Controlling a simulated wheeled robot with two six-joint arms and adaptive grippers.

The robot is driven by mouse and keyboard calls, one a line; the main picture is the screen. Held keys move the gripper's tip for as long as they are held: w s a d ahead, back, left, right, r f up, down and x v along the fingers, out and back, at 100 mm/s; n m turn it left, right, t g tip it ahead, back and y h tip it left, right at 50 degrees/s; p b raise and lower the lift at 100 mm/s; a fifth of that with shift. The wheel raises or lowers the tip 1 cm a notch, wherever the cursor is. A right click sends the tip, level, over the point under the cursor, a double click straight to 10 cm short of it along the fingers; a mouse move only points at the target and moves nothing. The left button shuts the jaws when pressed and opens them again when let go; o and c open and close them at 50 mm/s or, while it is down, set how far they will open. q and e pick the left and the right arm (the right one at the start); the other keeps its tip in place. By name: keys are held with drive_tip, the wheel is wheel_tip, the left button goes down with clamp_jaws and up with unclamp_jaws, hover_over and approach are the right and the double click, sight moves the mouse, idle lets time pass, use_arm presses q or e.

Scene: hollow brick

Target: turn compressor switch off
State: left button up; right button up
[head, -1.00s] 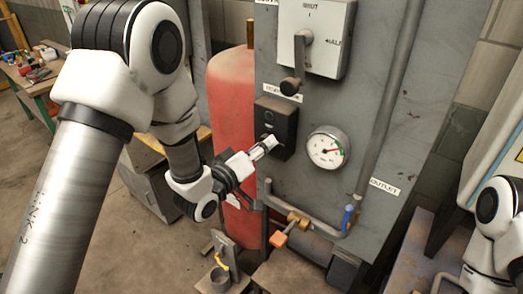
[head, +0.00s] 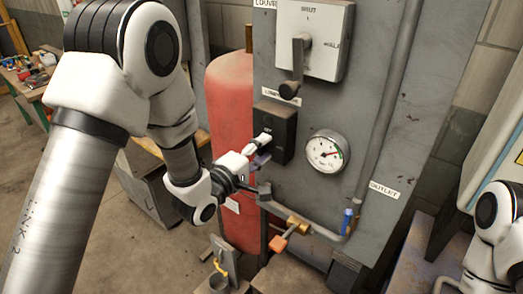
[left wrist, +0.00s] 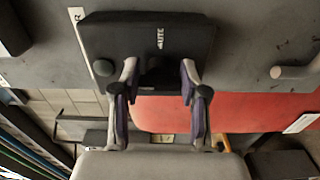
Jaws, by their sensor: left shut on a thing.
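The compressor switch is a black box (head: 285,122) on the grey panel, with a small dark knob low on its front. In the left wrist view the box (left wrist: 110,38) fills the upper middle, and the dark knob (left wrist: 160,73) shows between my fingertips. My left gripper (head: 263,145) is at the lower front of the box, its fingers on either side of the knob and shut on it. The left wrist view shows the left gripper (left wrist: 158,80) too. The fingers partly hide the knob in the head view. My right gripper is out of view; only part of that arm shows.
A grey lever switch (head: 315,40) sits above the box and a round gauge (head: 327,151) to its right. A red tank (head: 230,100) stands left of the panel (head: 350,110). A pipe with an orange-handled valve (head: 278,243) runs below.

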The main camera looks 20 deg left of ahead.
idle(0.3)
use_arm(q)
drive_tip(key=o, duration=1.1)
drive_tip(key=shift+o, duration=0.2)
drive_tip(key=v, duration=0.7)
drive_tip(key=shift+s+a, duration=0.15)
drive_tip(key=shift+s, duration=0.05)
